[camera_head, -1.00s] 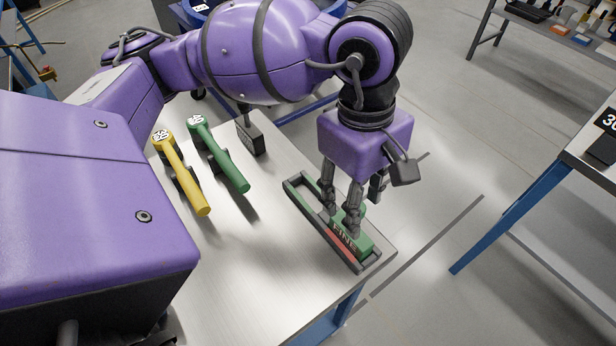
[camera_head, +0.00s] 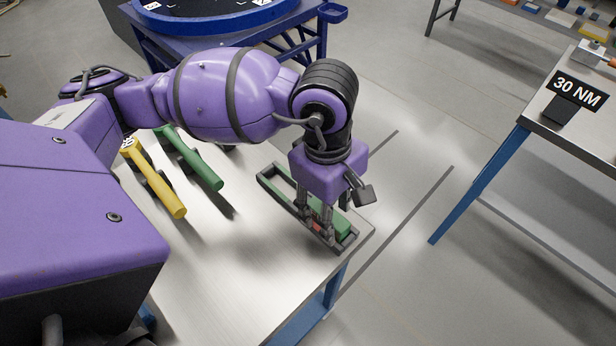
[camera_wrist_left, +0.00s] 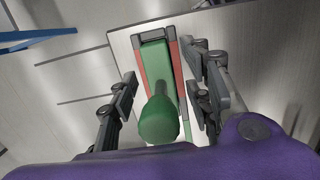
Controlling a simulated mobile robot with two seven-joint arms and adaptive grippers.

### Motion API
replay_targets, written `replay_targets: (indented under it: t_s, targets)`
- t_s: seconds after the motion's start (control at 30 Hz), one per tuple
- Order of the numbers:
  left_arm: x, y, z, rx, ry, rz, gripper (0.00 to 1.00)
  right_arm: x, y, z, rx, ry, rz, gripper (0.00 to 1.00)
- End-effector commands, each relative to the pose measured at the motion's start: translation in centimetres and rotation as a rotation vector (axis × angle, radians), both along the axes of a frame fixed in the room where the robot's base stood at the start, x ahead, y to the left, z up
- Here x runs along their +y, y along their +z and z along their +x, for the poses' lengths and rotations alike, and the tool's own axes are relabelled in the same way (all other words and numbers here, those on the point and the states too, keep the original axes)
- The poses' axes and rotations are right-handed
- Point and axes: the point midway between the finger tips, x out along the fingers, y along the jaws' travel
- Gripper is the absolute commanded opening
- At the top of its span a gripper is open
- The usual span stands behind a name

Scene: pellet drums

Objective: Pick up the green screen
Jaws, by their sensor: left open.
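The green screen (camera_head: 343,226) lies in a dark grey frame (camera_head: 272,185) near the right corner of the metal table. In the left wrist view it is a green block (camera_wrist_left: 155,58) with a rounded green grip (camera_wrist_left: 158,122) rising toward the camera. A red strip shows beside it. My left gripper (camera_head: 316,217) is low over the frame, pointing down. In the left wrist view its open fingers (camera_wrist_left: 165,98) stand on either side of the green grip, with gaps visible. The fingers hide part of the screen in the head view. My right gripper is out of view.
A yellow-handled tool (camera_head: 160,185) and a green-handled tool (camera_head: 197,163) lie to the left on the same table (camera_head: 215,280). A blue round-topped stand (camera_head: 225,22) is behind. Another table with a "30 NM" sign (camera_head: 578,92) stands at right across open floor.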

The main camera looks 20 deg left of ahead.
Motion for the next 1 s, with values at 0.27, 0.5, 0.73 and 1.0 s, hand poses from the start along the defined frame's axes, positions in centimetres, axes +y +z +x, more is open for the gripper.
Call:
replay_targets:
  t_s: [0.27,0.5,0.73,1.0]
  targets:
    - [0.0,0.2,0.1,-0.005,-0.002,0.0,0.12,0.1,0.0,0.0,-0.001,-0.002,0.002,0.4]
    - [0.0,0.2,0.1,-0.006,-0.001,0.0,0.0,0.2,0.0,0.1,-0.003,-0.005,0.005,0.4]
    - [0.0,0.3,0.2,-0.007,-0.001,0.0,0.0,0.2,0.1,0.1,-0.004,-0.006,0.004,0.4]
    - [-0.1,1.8,0.3,-0.01,-0.003,-0.001,0.0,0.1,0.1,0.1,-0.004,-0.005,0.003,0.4]
